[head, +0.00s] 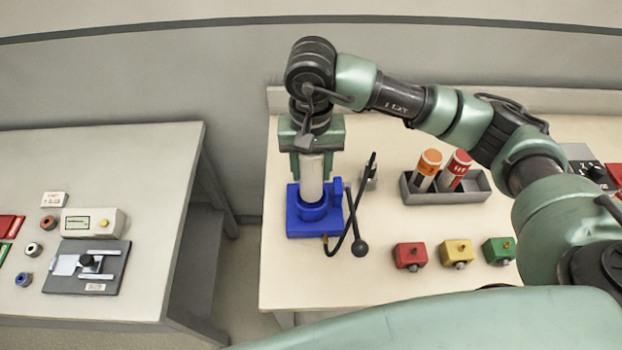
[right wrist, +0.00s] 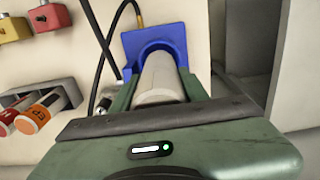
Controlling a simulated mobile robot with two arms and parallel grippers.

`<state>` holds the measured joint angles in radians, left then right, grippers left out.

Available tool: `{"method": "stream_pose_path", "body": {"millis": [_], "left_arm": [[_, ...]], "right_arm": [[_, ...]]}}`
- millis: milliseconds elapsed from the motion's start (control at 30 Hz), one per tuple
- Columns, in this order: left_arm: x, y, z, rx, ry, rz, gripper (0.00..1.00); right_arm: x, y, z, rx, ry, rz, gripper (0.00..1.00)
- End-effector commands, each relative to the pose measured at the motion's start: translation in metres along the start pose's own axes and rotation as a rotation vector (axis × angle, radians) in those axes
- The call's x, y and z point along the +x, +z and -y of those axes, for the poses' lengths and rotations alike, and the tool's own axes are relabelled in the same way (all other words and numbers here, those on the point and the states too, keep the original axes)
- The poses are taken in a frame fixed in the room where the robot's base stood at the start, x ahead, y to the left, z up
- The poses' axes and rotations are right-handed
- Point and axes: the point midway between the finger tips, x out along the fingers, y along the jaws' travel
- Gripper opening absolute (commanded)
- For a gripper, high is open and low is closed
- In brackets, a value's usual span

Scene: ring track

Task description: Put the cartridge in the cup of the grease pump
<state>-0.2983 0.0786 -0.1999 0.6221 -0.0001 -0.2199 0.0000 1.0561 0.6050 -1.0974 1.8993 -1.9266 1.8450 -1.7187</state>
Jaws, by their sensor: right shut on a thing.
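A pale grey cartridge (head: 312,178) stands upright between the fingers of my right gripper (head: 313,165), which is shut on it. The grease pump (head: 300,226) is a blue block with a round blue cup (head: 314,212) on the right table. The cartridge's lower end is at the cup and appears to be inside its rim; how deep it sits is hidden. In the right wrist view the cartridge (right wrist: 162,80) runs from my gripper to the blue cup (right wrist: 157,47). My left gripper is not in view.
A black hose and lever (head: 357,210) stand close on the pump's right. A grey tray (head: 477,190) holds an orange cartridge (head: 428,165) and a red cartridge (head: 457,168). Red, yellow and green button boxes (head: 456,252) line the front. A gap separates the left table (head: 150,190).

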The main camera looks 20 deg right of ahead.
Motion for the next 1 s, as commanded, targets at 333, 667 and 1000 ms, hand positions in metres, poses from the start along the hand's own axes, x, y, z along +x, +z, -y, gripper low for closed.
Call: {"method": "stream_pose_path", "body": {"millis": [333, 667, 1000], "left_arm": [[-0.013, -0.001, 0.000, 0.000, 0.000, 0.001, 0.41], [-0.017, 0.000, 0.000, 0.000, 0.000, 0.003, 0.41], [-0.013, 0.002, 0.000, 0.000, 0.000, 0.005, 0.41]], "right_arm": [[0.035, 0.000, 0.000, 0.002, 0.001, 0.003, 0.00], [0.059, -0.001, 0.000, 0.001, -0.002, -0.002, 0.00], [0.062, -0.001, 0.000, 0.001, 0.000, -0.001, 0.58]]}}
